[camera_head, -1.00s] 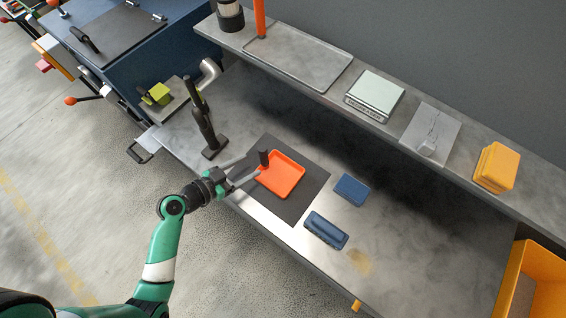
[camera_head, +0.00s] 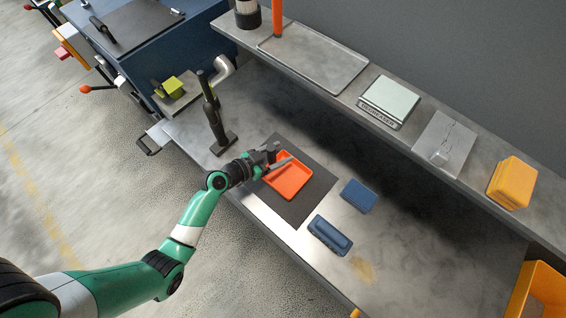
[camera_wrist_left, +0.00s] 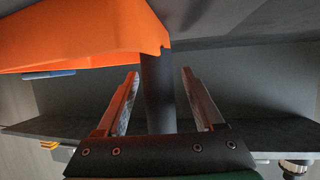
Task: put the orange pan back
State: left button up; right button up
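The orange pan (camera_head: 288,180) is a shallow square tray on a dark mat (camera_head: 316,188) on the metal bench. My left gripper (camera_head: 276,157) is at the pan's back-left edge, over the handle. In the left wrist view the dark handle (camera_wrist_left: 158,95) runs between the two separated fingers of my left gripper (camera_wrist_left: 160,88), with a gap on each side. The orange pan (camera_wrist_left: 75,35) fills the top left there. In the head view the gripper mostly hides the handle. My right gripper is not in view.
A black stand (camera_head: 216,125) rises close to the left arm. A blue block (camera_head: 358,195) and a blue brush-like tool (camera_head: 330,235) lie right of the mat. The raised shelf behind holds a metal tray (camera_head: 315,62), a scale (camera_head: 390,98) and yellow containers (camera_head: 511,184).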

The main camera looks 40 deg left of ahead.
pick_arm(q)
grip_shut()
dwell(0.4)
jog(key=shift+r+p, duration=0.35)
jog(key=shift+r, duration=0.3)
notch_tip(320, 180, up, 3)
jog(key=shift+f+p, duration=0.2)
jog(key=shift+p, duration=0.4)
jog(key=s+a+r+p, duration=0.3)
jog(key=s+p, duration=0.3)
jog(key=p, duration=0.4)
jog(key=s+a+r+p, duration=0.3)
jog(key=s+r+p, duration=0.3)
jog(key=p, duration=0.5)
jog(key=shift+a, duration=0.4)
